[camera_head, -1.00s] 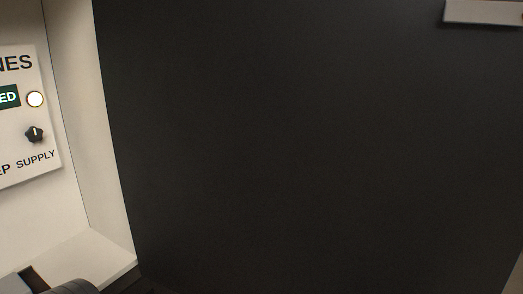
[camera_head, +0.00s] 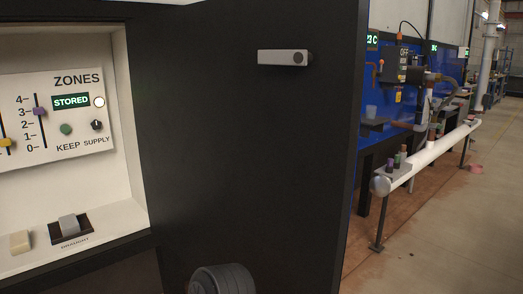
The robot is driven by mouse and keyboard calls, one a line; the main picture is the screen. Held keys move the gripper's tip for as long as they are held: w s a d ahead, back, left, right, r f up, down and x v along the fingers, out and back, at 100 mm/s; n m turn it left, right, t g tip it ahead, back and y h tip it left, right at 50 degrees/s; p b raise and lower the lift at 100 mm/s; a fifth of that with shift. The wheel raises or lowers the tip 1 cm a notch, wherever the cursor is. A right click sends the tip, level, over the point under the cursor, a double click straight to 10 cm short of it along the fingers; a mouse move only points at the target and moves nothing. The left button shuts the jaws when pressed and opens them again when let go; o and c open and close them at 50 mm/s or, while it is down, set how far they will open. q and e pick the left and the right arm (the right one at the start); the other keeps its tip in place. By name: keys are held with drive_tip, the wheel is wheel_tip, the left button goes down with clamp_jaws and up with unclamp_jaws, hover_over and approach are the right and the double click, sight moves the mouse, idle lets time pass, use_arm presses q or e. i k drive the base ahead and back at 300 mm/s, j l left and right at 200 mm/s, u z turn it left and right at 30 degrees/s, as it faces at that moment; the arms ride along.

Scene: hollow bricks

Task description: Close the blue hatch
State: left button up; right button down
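I cannot make out a blue hatch for certain. Blue panels (camera_head: 338,120) belong to a workstation in the background at right, but I cannot tell whether any of them is a hatch. Close in front is a large plain black panel (camera_head: 250,150) with a light grey bar-shaped handle or latch (camera_head: 283,57) near its top right. Neither gripper shows. A dark grey ribbed round part at the bottom edge may be one of my arm links.
At left, a white recess holds a control panel (camera_head: 75,140) reading ZONES and STORED, with sliders and knobs. A rocker switch (camera_head: 70,224) sits on its ledge. At right, a white rail (camera_head: 435,150) runs along the workstation. Open floor (camera_head: 470,220) lies beyond.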

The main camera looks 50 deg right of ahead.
sight(247, 163)
drive_tip(key=k+l+z, duration=0.35)
drive_tip(key=i+l, duration=0.15)
drive_tip(key=l, duration=0.25)
drive_tip(key=i+l, duration=0.1)
drive_tip(key=l, duration=0.35)
drive_tip(key=i+l, duration=0.15)
drive_tip(key=l, duration=0.25)
drive_tip(key=i+l+u, duration=0.2)
drive_tip(key=l, duration=0.15)
drive_tip(key=i+l+u, duration=0.1)
drive_tip(key=l+u, duration=0.15)
drive_tip(key=i+l+u, duration=0.2)
drive_tip(key=l, duration=0.3)
drive_tip(key=k, duration=0.1)
